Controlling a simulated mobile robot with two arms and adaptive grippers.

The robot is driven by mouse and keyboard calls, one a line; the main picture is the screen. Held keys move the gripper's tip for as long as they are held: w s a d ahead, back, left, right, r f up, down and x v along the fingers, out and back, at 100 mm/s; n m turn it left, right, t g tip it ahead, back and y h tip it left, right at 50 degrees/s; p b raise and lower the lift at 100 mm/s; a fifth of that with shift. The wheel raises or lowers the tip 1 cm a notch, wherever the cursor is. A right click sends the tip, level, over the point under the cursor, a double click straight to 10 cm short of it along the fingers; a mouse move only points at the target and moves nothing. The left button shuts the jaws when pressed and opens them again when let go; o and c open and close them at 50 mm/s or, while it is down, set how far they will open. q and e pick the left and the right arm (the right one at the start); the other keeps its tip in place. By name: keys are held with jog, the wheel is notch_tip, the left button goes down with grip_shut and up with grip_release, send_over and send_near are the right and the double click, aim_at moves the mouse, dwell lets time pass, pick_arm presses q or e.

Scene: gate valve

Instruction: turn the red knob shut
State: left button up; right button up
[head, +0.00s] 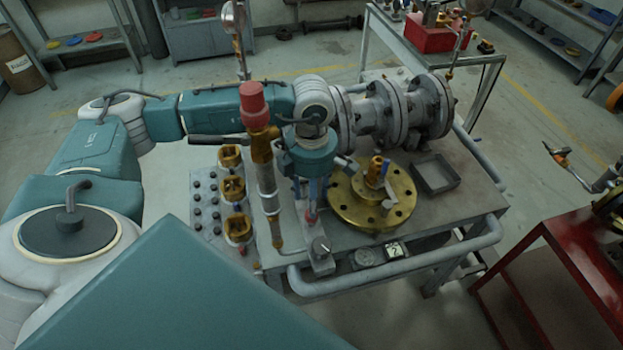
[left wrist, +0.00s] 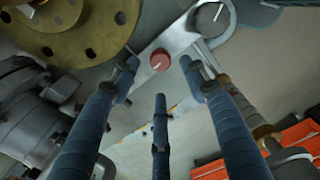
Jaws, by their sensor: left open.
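The red knob (left wrist: 160,60) is small and round, with a pale line on its top, and sits on a grey metal plate in the left wrist view. In the head view the red knob (head: 311,217) is mostly hidden behind my gripper's fingers. My left gripper (head: 308,196) points down at it. In the left wrist view the blue-wrapped fingers of my left gripper (left wrist: 160,85) are spread apart and empty, with fingertips on both sides of the knob. Whether they touch it cannot be told. My right gripper is not in view.
A grey knob (head: 320,247) with a white pointer is on the same plate. A brass flange (head: 350,208) lies close on the right. A brass pipe with a red cap (head: 254,103) stands close on the left. Large grey flanged pipework (head: 385,113) is behind.

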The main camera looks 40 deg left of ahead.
pick_arm(q)
notch_tip(320, 180, up, 6)
dwell(0.6)
